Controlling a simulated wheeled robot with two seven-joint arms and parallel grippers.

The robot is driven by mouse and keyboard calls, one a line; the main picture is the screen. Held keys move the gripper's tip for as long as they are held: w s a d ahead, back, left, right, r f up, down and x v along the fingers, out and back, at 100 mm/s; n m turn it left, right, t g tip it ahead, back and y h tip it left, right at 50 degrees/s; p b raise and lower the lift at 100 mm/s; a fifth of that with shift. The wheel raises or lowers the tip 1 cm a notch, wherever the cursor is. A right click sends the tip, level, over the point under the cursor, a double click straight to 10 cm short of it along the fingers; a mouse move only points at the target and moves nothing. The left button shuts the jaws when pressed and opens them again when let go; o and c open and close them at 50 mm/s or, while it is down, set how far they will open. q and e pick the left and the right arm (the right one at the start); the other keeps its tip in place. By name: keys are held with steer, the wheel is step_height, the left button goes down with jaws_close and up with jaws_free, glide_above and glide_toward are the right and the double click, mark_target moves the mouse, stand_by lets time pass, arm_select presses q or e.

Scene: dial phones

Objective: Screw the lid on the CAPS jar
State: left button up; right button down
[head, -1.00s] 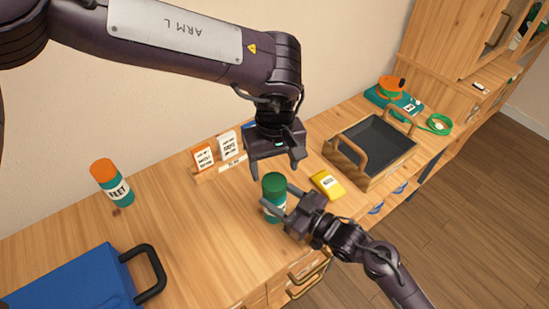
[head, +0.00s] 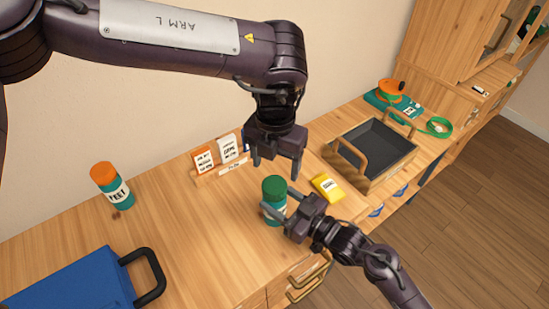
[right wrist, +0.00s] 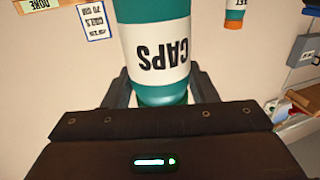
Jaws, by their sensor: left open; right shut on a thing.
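The CAPS jar (head: 273,214) is teal with a white label and stands upright on the wooden counter. Its label reads CAPS in the right wrist view (right wrist: 157,52). A dark green lid (head: 274,187) sits on top of it; whether it is tight cannot be told. My right gripper (head: 277,215) is shut on the jar's body from the right; its fingers also flank the jar in the right wrist view (right wrist: 160,92). My left gripper (head: 275,167) points down, open and empty, above and slightly behind the lid, apart from it.
An orange-capped FEET jar (head: 111,186) stands at left. Cards in a wooden holder (head: 221,168) stand behind. A yellow box (head: 327,187) and a handled tray (head: 352,181) are to the right. A blue case (head: 75,283) is front left. Counter between is clear.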

mark_target(274, 184)
arm_select(q)
steer(key=n, duration=0.7)
steer(key=shift+r, duration=0.25)
steer(key=n, duration=0.5)
steer(key=shift+a+r, duration=0.1)
steer(key=shift+r, duration=0.05)
steer(key=shift+f, duration=4)
